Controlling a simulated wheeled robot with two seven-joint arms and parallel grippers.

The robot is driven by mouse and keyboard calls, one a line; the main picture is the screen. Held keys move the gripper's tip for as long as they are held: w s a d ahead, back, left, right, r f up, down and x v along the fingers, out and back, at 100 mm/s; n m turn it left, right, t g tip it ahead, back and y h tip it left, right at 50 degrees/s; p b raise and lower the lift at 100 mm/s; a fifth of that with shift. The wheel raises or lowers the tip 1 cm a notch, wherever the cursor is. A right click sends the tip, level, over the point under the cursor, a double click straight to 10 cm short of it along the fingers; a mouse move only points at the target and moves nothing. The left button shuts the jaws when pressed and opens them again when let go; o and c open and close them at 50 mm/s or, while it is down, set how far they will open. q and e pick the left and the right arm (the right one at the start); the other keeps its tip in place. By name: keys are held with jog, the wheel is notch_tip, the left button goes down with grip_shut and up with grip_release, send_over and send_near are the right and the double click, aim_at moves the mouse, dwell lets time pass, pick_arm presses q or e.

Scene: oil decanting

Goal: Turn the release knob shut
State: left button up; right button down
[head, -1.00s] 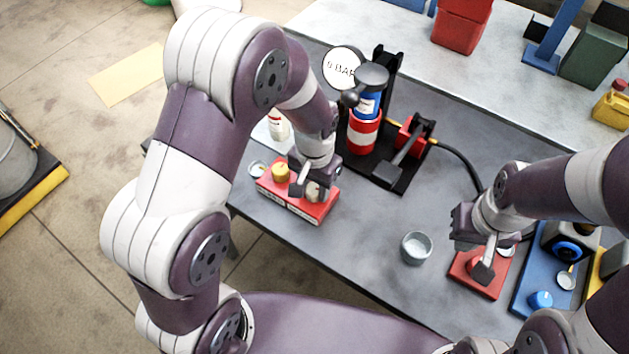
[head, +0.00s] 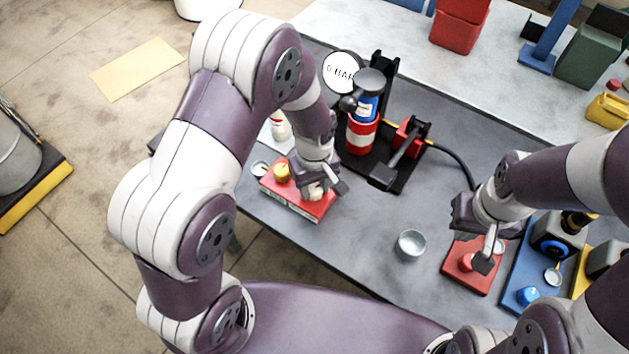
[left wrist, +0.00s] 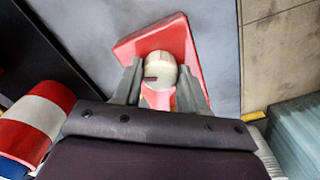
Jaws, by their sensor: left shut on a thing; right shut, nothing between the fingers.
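A cream round knob with a dark mark (left wrist: 160,68) stands on a red box (head: 282,201) at the left front of the bench. I take it for the release knob. My left gripper (head: 322,188) is over the right end of this box, its fingers shut on either side of the knob. In the left wrist view the fingers (left wrist: 159,80) flank the knob, touching or nearly so. In the head view the wrist partly hides the knob. My right gripper (head: 488,253) is shut and empty above a red plate (head: 464,281) with a red button (head: 466,262).
A yellow knob (head: 281,172) sits on the same red box. Behind stand a gauge (head: 342,72), a red-white-and-blue cylinder (head: 362,133) and a black-handled lever (head: 398,157). A metal cup (head: 410,245) stands between the grippers. A blue tray (head: 515,283) lies far right.

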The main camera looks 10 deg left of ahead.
aim_at(313, 187)
pick_arm(q)
jog(key=shift+n+p, duration=0.55)
jog(key=shift+n, duration=1.65)
jog(key=o, duration=1.1)
jog(key=shift+a, duration=0.1)
jog(key=shift+c, duration=0.2)
notch_tip(313, 187, up, 13)
jog(key=b, duration=0.1)
jog(key=shift+f, duration=0.2)
